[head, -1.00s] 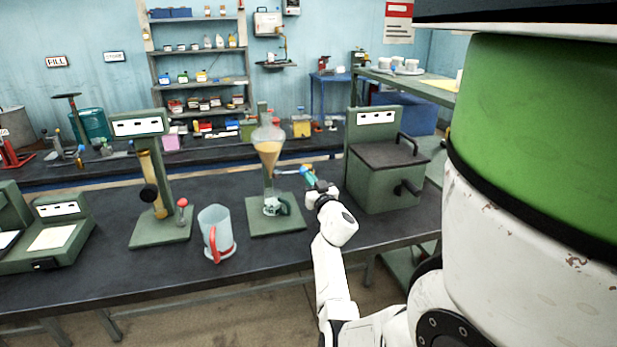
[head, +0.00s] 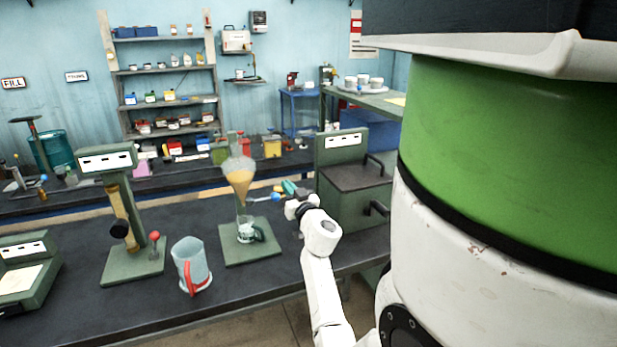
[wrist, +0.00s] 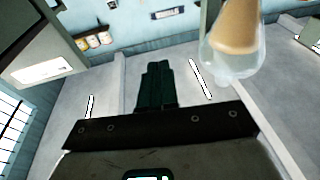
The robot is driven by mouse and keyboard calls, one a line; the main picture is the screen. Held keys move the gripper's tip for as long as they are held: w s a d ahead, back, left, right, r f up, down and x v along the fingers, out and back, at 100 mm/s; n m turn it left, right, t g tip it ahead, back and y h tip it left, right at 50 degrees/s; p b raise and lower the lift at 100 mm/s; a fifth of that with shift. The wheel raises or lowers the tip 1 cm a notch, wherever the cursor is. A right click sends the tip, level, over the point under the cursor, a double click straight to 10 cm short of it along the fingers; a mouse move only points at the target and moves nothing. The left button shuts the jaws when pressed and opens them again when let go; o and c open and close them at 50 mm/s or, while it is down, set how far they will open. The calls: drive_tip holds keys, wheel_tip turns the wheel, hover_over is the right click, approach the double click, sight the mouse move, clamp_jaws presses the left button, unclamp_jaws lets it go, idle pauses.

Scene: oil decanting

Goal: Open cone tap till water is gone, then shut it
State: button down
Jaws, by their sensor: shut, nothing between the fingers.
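The glass cone (head: 239,183) stands on a green stand, with tan liquid filling its lower part; it also shows at the upper right of the wrist view (wrist: 235,30). A tap lever with a blue end (head: 275,197) sticks out to the right below the cone. A small glass cup (head: 246,230) stands on the stand's base (head: 262,250), under the cone's stem. My gripper (head: 292,189) is just right of the lever, its fingers together and empty. I cannot tell whether it touches the lever. In the wrist view the closed green fingers (wrist: 155,85) point away with nothing between them.
A clear jug with a red handle (head: 190,266) stands left of the cone stand. Further left is a green stand with a red knob (head: 155,236). A green box machine (head: 350,190) stands close behind my gripper on the right. Bare dark bench (head: 90,310) lies in front.

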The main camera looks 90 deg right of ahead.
drive_tip(key=s+a+r+p, duration=0.2)
drive_tip(key=s+a+r, duration=0.3)
drive_tip(key=a, duration=0.3)
drive_tip(key=shift+s+p, duration=0.35)
drive_tip(key=shift+s, duration=0.25)
